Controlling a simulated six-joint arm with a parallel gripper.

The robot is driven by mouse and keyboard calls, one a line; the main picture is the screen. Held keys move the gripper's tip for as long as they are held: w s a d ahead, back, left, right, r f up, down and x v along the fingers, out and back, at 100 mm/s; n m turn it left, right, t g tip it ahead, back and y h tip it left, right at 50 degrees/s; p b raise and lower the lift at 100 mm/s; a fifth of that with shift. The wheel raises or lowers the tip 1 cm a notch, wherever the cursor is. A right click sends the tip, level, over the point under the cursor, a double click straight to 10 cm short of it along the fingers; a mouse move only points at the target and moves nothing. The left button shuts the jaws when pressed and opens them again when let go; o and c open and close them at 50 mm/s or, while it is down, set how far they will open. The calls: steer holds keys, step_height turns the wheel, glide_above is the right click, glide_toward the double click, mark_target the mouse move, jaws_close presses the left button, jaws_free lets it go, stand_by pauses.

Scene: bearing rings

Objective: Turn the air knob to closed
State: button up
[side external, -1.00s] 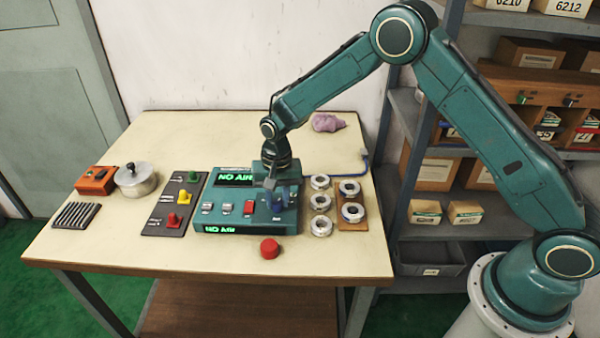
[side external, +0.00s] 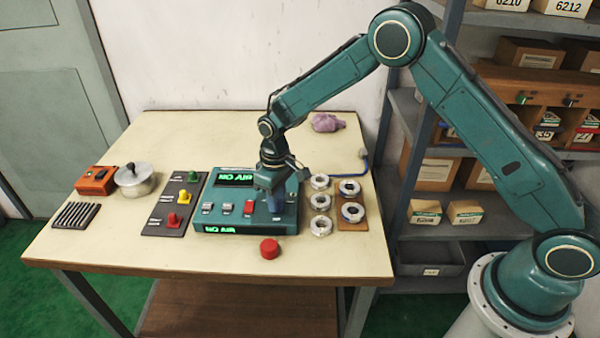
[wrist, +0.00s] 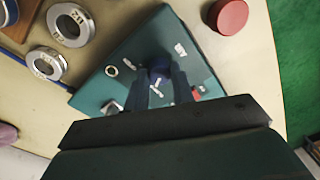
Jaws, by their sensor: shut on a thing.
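The blue air knob (wrist: 158,73) is on the right part of the teal control box (side external: 212,222). My gripper (side external: 274,207) points down over the box, its fingers shut on the knob. In the wrist view, my gripper's two fingers (wrist: 160,90) stand at either side of the knob, with white marks on the panel around it. Fingers partly hide the knob, so its exact pointing is hard to tell. Green displays on the box (side external: 236,178) read "NO AIR".
A red button (side external: 269,248) stands in front of the box. Several metal rings (side external: 321,226) lie to the right, some on a brown board (side external: 352,222). A panel with red, yellow and green knobs (side external: 160,222) and a metal pot (side external: 136,180) are to the left.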

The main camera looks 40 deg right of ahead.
steer(key=shift+n, duration=1.5)
steer(key=o, duration=1)
step_height(320, 180, up, 14)
steer(key=shift+w+d+f, duration=0.1)
steer(key=shift+w+d, duration=0.05)
